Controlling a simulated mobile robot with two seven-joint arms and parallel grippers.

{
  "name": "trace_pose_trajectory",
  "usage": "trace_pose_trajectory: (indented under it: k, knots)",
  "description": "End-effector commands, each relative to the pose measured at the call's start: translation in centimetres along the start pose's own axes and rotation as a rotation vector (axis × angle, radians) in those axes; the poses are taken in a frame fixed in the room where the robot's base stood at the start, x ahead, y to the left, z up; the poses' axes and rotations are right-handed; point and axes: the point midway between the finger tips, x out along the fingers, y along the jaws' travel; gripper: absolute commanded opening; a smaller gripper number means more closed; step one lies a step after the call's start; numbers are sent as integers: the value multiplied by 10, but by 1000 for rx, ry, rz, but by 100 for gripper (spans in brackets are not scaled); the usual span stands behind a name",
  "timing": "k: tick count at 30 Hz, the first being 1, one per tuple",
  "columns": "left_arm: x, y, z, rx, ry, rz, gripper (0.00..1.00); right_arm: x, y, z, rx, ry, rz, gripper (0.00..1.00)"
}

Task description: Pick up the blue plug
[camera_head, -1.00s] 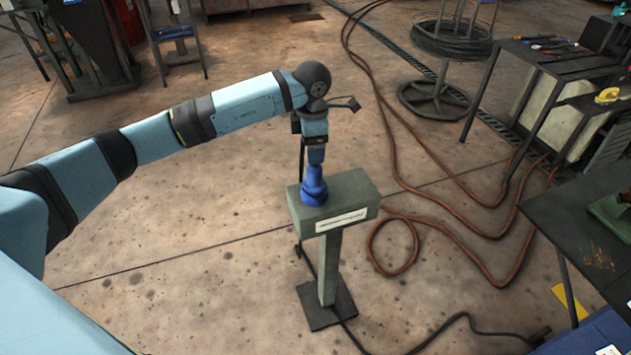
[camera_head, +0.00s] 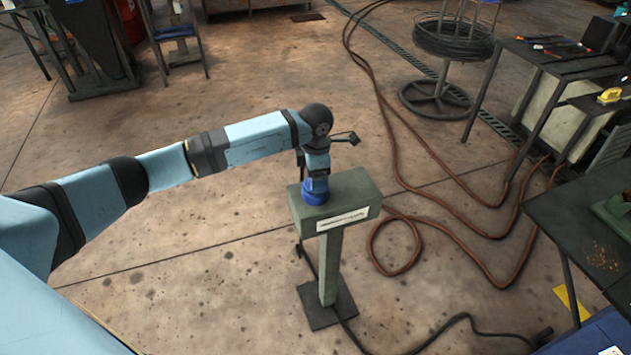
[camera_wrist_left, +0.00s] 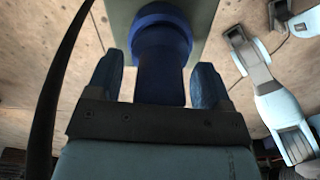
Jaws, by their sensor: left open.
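The blue plug (camera_head: 315,193) stands upright on the top of a green-grey pedestal box (camera_head: 350,190). In the left wrist view the plug (camera_wrist_left: 161,50) shows a wide round collar and a narrower dark blue body. My left gripper (camera_head: 316,180) points down over the plug and hides its upper part in the head view. In the left wrist view the left gripper (camera_wrist_left: 160,82) is open, with one blue finger on each side of the plug's narrow body. Gaps show between the fingers and the body.
The pedestal has a white label (camera_head: 342,220) and stands on a dark base plate (camera_head: 327,305). A black cable runs beside it. A red-brown hose (camera_head: 395,165) lies on the floor to the right. A dark workbench (camera_head: 590,215) stands at the right edge.

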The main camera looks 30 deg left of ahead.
Motion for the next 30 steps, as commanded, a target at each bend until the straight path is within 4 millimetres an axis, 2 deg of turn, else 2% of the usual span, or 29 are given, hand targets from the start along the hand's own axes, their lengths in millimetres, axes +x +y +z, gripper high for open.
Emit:
trace_pose_trajectory:
  k: [1, 6, 9, 20, 26, 30]
  knots:
    - [0, 0, 0, 0, 0, 0, 72, 0, 0, -1, 0, 1, 0, 0]
    - [0, 0, 0, 0, 0, 0, 32, 0, 0, -1, 0, 1, 0, 0]
    - [0, 0, 0, 0, 0, 0, 14, 0, 0, -1, 0, 1, 0, 0]
    - [-7, 1, 0, 0, -1, 2, 14, 1, 0, 2, 0, -7, 0, 0]
    - [-31, 1, 0, 2, -3, 3, 14, 0, 0, 1, 1, -7, 0, 0]
    - [-63, 2, 0, 1, -3, 4, 14, -2, 0, 0, 3, -8, 0, 0]
